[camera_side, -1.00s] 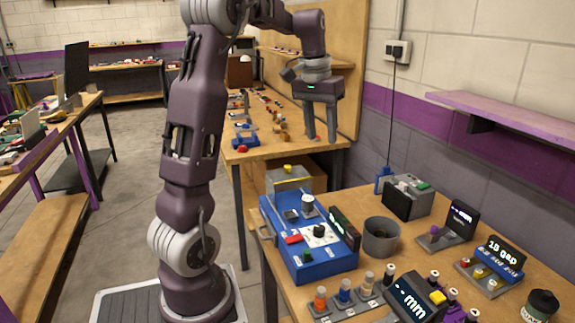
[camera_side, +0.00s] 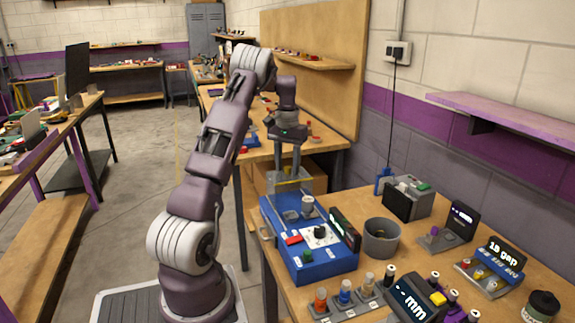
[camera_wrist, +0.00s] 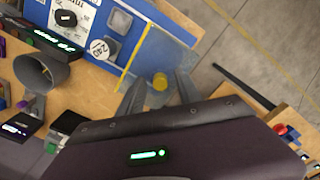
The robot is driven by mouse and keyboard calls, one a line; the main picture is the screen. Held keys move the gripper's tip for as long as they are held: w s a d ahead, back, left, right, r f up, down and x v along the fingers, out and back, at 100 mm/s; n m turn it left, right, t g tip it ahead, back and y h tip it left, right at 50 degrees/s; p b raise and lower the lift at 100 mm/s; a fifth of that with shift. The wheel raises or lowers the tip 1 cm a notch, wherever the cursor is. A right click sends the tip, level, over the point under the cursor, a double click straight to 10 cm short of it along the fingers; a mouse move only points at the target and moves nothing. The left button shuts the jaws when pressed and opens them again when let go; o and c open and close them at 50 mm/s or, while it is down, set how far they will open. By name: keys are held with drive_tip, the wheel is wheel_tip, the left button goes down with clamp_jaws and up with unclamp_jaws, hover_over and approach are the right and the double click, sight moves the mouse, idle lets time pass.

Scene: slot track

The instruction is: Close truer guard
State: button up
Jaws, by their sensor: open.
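The truer (camera_side: 318,262) is a blue bench unit with a red button, a green button and a black dial. A grey, see-through guard (camera_side: 288,186) with a yellow knob stands at its far end. My gripper (camera_side: 286,174) points down over the guard, with its fingers open. In the wrist view the yellow knob (camera_wrist: 160,82) shows between the two spread fingertips of my gripper (camera_wrist: 158,90). The guard's clear panel lies around the knob, beside the yellow line on the blue body (camera_wrist: 152,45). I cannot tell whether the fingers touch the knob.
A grey cup (camera_side: 381,238) stands right of the truer. A grey-black box (camera_side: 408,198) is behind the cup. Several small displays and a row of coloured pegs (camera_side: 345,292) fill the front right. Open floor (camera_side: 150,190) lies to the left.

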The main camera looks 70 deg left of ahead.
clamp_jaws()
idle(1.3)
